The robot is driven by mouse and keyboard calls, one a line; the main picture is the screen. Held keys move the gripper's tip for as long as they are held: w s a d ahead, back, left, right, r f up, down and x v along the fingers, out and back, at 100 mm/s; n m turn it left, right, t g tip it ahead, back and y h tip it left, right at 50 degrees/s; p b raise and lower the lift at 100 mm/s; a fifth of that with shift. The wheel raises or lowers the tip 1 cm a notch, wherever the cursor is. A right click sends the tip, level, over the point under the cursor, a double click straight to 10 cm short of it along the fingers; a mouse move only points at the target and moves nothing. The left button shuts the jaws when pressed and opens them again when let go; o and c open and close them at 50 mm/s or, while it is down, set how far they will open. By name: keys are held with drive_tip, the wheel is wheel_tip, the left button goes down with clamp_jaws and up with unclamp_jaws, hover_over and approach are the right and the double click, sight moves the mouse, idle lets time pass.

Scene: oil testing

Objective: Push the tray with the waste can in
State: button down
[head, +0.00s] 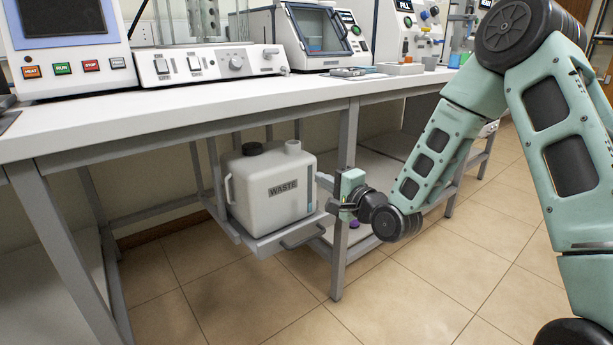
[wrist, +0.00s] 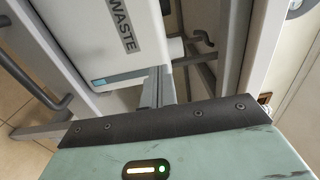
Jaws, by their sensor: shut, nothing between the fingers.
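The white waste can (head: 265,192), labelled WASTE, stands upright on a grey pull-out tray (head: 262,246) under the bench. The tray sticks out from under the bench, with its bar handle (head: 303,238) at the front. My gripper (head: 322,181) is shut and empty, in front of the bench leg at the can's right side. The handle (wrist: 38,92) shows at the left. I cannot tell whether the fingers touch the can or tray.
A grey bench leg (head: 344,200) stands close beside my gripper and the tray's right side. The white bench top (head: 190,105) carries several instruments. The tiled floor (head: 420,285) in front is clear.

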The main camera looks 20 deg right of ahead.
drive_tip(key=b, duration=0.1)
approach(286, 158)
drive_tip(key=w, duration=0.1)
drive_tip(key=f, duration=0.1)
drive_tip(key=w, duration=0.1)
drive_tip(key=shift+w+d+f, duration=0.25)
drive_tip(key=shift+w+d, duration=0.05)
drive_tip(key=shift+w, duration=0.3)
drive_tip(key=x, duration=0.8)
drive_tip(key=shift+w+a, duration=0.1)
drive_tip(key=shift+w, duration=0.05)
drive_tip(key=shift+w+a, duration=0.1)
drive_tip(key=shift+w, duration=0.2)
drive_tip(key=shift+w+r, duration=0.1)
drive_tip(key=shift+r, duration=0.05)
